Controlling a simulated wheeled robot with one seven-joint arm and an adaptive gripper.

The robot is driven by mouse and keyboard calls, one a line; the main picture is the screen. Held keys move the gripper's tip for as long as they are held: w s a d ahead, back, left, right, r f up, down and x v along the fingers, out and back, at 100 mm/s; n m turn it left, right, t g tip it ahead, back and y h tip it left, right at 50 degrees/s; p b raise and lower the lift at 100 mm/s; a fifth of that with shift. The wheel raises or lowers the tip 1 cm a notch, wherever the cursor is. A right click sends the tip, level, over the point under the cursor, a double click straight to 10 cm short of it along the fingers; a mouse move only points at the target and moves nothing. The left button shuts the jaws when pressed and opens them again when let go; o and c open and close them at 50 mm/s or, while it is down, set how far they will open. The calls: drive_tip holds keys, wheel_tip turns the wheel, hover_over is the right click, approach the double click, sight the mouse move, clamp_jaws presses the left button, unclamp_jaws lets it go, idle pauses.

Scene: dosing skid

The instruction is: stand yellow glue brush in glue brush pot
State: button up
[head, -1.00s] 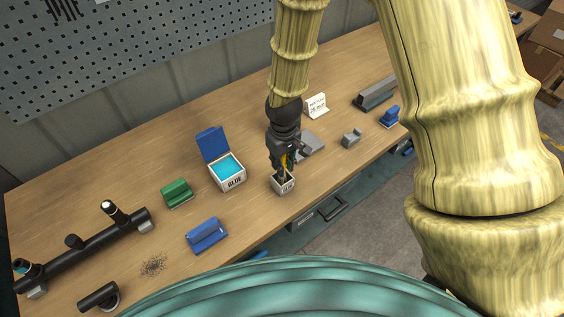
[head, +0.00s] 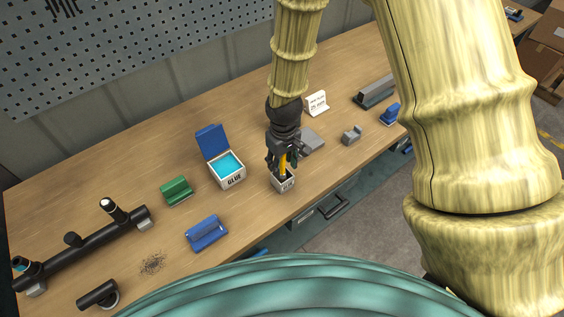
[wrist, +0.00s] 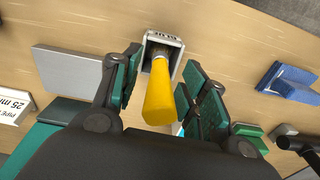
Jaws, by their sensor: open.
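The yellow glue brush (head: 283,163) stands in the small grey-white glue brush pot (head: 284,185), its yellow handle rising toward my gripper. In the wrist view the brush handle (wrist: 160,93) points up at the camera and its lower end is inside the pot (wrist: 163,46). My gripper (head: 281,158) is right above the pot, around the handle. In the wrist view my gripper (wrist: 160,95) is open, with a gap between the handle and the fingers on both sides. The brush's bristles are hidden in the pot.
An open glue box (head: 231,180) with a blue lid stands left of the pot. Green (head: 176,192) and blue (head: 206,234) blocks lie further left, near a black pipe assembly (head: 85,245). A grey plate (head: 312,142) is behind. The bench's front edge is close to the pot.

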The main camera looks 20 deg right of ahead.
drive_tip(key=shift+r, duration=0.1)
wheel_tip(320, 180, up, 12)
drive_tip(key=shift+s+f, duration=0.1)
drive_tip(key=shift+s, duration=0.05)
idle(0.5)
idle(0.5)
